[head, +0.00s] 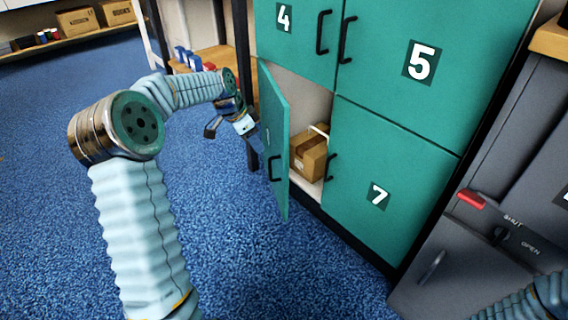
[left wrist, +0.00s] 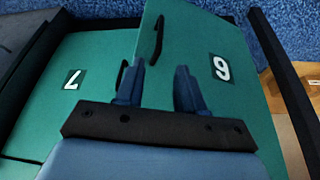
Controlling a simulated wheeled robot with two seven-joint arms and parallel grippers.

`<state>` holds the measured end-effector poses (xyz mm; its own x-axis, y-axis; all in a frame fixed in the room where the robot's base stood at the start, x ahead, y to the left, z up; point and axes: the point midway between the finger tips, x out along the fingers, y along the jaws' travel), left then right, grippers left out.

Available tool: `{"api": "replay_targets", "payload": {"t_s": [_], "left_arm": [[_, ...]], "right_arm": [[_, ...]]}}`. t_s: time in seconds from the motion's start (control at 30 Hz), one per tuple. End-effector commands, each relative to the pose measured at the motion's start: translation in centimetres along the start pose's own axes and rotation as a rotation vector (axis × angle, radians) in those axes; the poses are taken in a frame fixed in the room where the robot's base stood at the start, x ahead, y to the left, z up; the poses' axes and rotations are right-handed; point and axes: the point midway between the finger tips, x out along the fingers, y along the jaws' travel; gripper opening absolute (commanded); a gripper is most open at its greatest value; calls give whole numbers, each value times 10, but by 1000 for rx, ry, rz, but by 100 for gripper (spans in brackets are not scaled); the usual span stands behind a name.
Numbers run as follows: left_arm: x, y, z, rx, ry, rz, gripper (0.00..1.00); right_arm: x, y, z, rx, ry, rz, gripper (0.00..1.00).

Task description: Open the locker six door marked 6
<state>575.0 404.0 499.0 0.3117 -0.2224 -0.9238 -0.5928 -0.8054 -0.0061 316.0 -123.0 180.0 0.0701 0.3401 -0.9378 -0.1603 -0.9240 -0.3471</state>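The green locker six door (head: 273,125) stands ajar in the head view, swung out from its left side. Its black handle (head: 274,168) is near the free edge. The wrist view shows the door (left wrist: 215,110) with its 6 label and its handle (left wrist: 158,40). My left gripper (head: 231,134) is to the left of the door in the head view. In the wrist view its two fingers (left wrist: 158,72) are spread apart with nothing seen held between them. The handle appears beyond the fingertips; contact cannot be told. My right gripper is out of view.
A cardboard box (head: 309,155) sits inside the opened compartment. Closed doors 4 (head: 300,45), 5 (head: 425,85) and 7 (head: 375,180) surround it. A grey cabinet (head: 450,245) with a red-handled lever stands at right. Blue carpet (head: 235,250) is clear before the lockers.

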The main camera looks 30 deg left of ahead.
Motion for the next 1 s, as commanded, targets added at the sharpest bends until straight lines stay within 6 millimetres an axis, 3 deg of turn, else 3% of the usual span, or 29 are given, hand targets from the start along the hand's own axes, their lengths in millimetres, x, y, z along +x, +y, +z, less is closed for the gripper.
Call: {"api": "replay_targets", "payload": {"t_s": [0.3,0.5,0.7,1.0], "left_arm": [[76,2,1,-1,-2,6,38],[111,2,0,-2,-1,4,38],[126,1,0,-2,0,3,38],[126,1,0,-3,0,2,35]], "right_arm": [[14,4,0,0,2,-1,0],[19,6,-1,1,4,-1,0],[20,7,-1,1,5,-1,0],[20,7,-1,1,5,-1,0]]}}
